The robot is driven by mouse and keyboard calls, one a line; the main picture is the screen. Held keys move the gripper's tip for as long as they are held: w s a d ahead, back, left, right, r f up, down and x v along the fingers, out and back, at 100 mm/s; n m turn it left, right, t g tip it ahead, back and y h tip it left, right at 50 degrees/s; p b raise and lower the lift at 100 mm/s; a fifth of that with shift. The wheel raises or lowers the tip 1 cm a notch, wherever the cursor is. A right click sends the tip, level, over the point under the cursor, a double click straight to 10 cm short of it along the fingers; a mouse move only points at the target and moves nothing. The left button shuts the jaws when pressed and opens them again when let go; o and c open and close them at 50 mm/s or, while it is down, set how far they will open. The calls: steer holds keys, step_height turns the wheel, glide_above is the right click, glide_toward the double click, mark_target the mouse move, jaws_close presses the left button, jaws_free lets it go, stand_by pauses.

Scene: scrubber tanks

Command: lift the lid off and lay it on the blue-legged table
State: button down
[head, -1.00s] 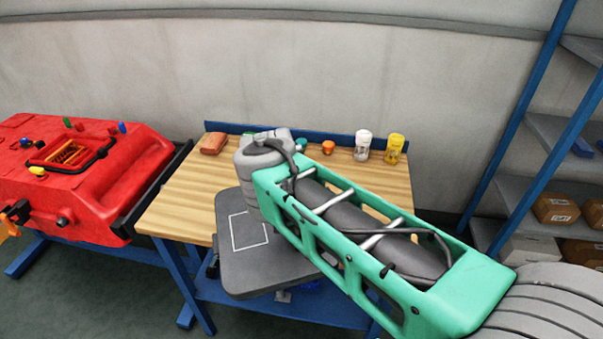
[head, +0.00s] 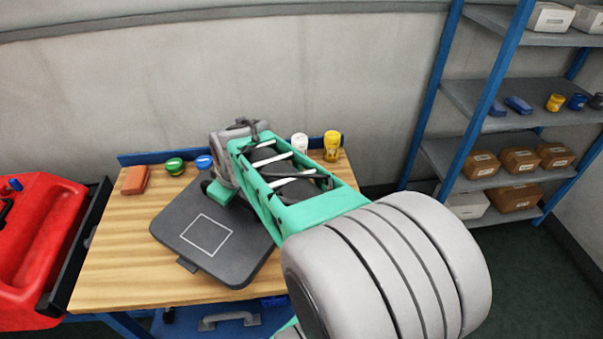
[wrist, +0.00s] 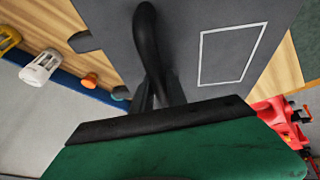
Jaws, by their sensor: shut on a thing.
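The lid (head: 182,238) is a dark grey square plate with a white rectangle outline. It is over the wooden top of the blue-legged table (head: 110,270), roughly level. I cannot tell whether it touches the wood. In the wrist view the lid (wrist: 185,45) fills the upper middle, with its black curved handle (wrist: 150,45) rising from it. My gripper (wrist: 162,98) is shut on that handle. In the head view my arm hides the handle and most of the gripper.
Along the table's back stand a reddish-brown block (head: 135,180), a green-lidded jar (head: 175,166), a blue-lidded jar (head: 204,162), a white jar (head: 299,146) and a yellow jar (head: 332,145). The red machine (head: 35,240) is at left. A blue-framed shelf (head: 490,165) stands at right.

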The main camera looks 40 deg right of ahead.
steer(key=d+n+p, duration=0.1)
steer(key=d, duration=0.1)
steer(key=s+d+n, duration=0.1)
steer(key=d, duration=0.2)
steer(key=d+y+p, duration=0.1)
steer(key=d, duration=0.2)
steer(key=shift+s+f+n+p, duration=0.2)
steer(key=shift+f+n+p, duration=0.15)
steer(key=shift+n, duration=0.05)
steer(key=s+d+n+y+p, duration=0.2)
steer(key=s+d+n+p, duration=0.3)
steer(key=d, duration=0.4)
steer(key=shift+g, duration=0.5)
steer(key=shift+s+d+f+b, duration=0.1)
steer(key=shift+s+f+b, duration=0.15)
steer(key=shift+f+b, duration=0.75)
steer(key=shift+s+f+b, duration=0.25)
steer(key=shift+f+b, duration=0.4)
steer(key=shift+f, duration=0.6)
steer(key=shift+s+d+f+b, duration=0.1)
steer(key=shift+s+f+b, duration=0.15)
steer(key=shift+f+b, duration=0.75)
steer(key=shift+f, duration=0.1)
steer(key=c, duration=0.8)
jaws_free()
steer(key=shift+a, duration=0.1)
steer(key=shift+o, duration=0.2)
